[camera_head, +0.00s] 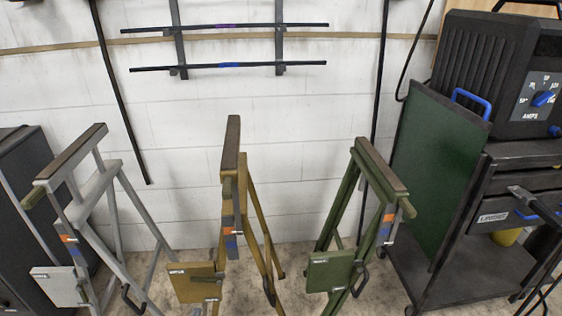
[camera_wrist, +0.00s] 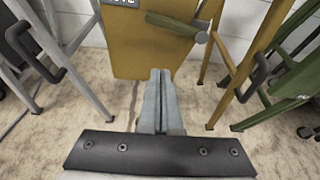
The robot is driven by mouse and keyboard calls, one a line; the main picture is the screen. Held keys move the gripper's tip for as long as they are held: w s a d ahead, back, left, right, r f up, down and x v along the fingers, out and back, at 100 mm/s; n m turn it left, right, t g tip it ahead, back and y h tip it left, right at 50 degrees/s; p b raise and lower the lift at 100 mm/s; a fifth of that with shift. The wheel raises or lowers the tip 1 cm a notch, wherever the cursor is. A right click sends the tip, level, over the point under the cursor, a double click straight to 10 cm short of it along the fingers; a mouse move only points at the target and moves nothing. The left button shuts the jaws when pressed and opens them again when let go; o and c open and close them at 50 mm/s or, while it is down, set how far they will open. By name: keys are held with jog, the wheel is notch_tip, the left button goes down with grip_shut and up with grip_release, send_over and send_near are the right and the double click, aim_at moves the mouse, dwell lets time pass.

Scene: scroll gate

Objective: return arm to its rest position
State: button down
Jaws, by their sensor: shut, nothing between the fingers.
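My gripper (camera_wrist: 161,76) shows in the wrist view, its two grey fingers together with nothing between them. Its tips are in front of the lower part of a tan panel (camera_wrist: 150,45) on the yellow-brown stand; I cannot tell the gap between them. In the head view my gripper and arm are not visible. That view shows the grey stand (camera_head: 95,190), the yellow-brown stand (camera_head: 233,190) and the green stand (camera_head: 350,210) upright in a row, each with a small panel low at its front.
A welding machine (camera_head: 510,70) sits on a dark cart (camera_head: 480,230) at the right, with a green board (camera_head: 430,160) beside it. A dark cabinet (camera_head: 25,200) stands at the left. A wall rack with two black bars (camera_head: 225,66) hangs behind. Bare floor (camera_wrist: 90,105) shows around my fingers.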

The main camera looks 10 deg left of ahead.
jog(key=w+d+r+m+g+h, duration=0.1)
jog(key=w+d+r+m+h, duration=0.35)
jog(key=d+r+m, duration=0.35)
jog(key=w+d+r+m+g+h, duration=0.1)
jog(key=w+d+r+m+h, duration=0.35)
jog(key=r, duration=0.65)
jog(key=d+r+m+g, duration=0.5)
jog(key=d+r+m, duration=0.75)
jog(key=d, duration=0.55)
jog(key=s+d+r+m+g+y, duration=0.25)
jog(key=s+d+r+m, duration=0.35)
jog(key=s+d+r, duration=0.45)
jog(key=s+d+r+m+t+y, duration=0.1)
jog(key=s+d+r+m+y, duration=0.2)
jog(key=s, duration=0.4)
jog(key=s+d+r+m+y, duration=0.1)
jog(key=s+d+r+m, duration=0.1)
jog(key=s+r+m, duration=0.4)
notch_tip(320, 180, up, 20)
jog(key=s+n+p, duration=0.1)
jog(key=p, duration=1.9)
jog(key=shift+s+f+p, duration=0.25)
jog(key=shift+s+p, duration=0.1)
jog(key=shift+s, duration=0.05)
